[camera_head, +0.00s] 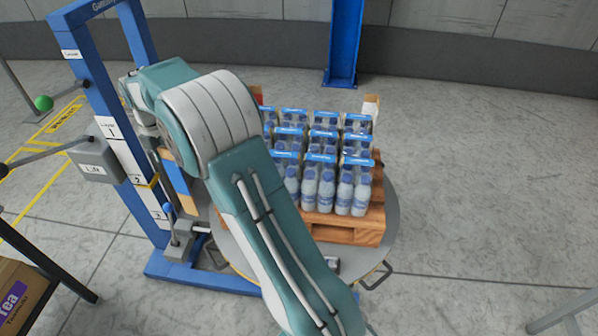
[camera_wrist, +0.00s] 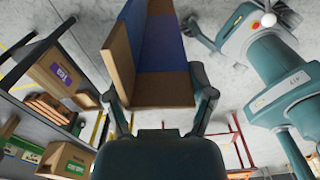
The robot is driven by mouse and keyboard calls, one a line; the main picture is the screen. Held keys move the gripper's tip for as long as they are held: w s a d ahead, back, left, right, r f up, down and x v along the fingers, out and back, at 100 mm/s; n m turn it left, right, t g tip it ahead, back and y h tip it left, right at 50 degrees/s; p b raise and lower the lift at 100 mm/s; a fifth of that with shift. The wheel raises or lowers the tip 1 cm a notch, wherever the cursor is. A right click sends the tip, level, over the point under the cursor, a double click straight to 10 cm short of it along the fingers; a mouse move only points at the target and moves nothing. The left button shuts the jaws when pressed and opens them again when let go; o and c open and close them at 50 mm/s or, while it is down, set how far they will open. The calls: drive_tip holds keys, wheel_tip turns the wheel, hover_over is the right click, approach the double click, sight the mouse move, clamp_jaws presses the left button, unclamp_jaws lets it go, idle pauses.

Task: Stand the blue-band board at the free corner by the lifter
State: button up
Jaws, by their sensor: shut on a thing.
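The blue-band board (camera_wrist: 158,55) is a brown L-shaped corner board with a wide blue band, in the wrist view. My gripper (camera_wrist: 158,98) is shut on it, one finger at each side. In the head view part of the board (camera_head: 178,180) shows upright beside the lifter (camera_head: 100,95), a blue frame. My arm hides most of my gripper there. A wooden pallet (camera_head: 345,234) carries several packs of blue-capped bottles (camera_head: 318,175). Corner boards stand at its far right (camera_head: 371,104) and far left (camera_head: 258,95). My arm covers the pallet's near left corner.
The pallet sits on a round grey turntable (camera_head: 387,225) with handles at its edge. A grey Lift box (camera_head: 98,160) and levers stand at the left. A tea carton (camera_head: 20,297) is at lower left. A blue post (camera_head: 344,45) stands behind.

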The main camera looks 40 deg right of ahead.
drive_tip(key=d+f+n, duration=0.1)
drive_tip(key=d+n, duration=0.1)
drive_tip(key=d, duration=0.8)
drive_tip(key=d+f, duration=0.4)
drive_tip(key=f, duration=0.5)
drive_tip(key=shift+w, duration=0.25)
drive_tip(key=o, duration=0.9)
drive_tip(key=shift+d, duration=0.1)
drive_tip(key=shift+o, duration=0.2)
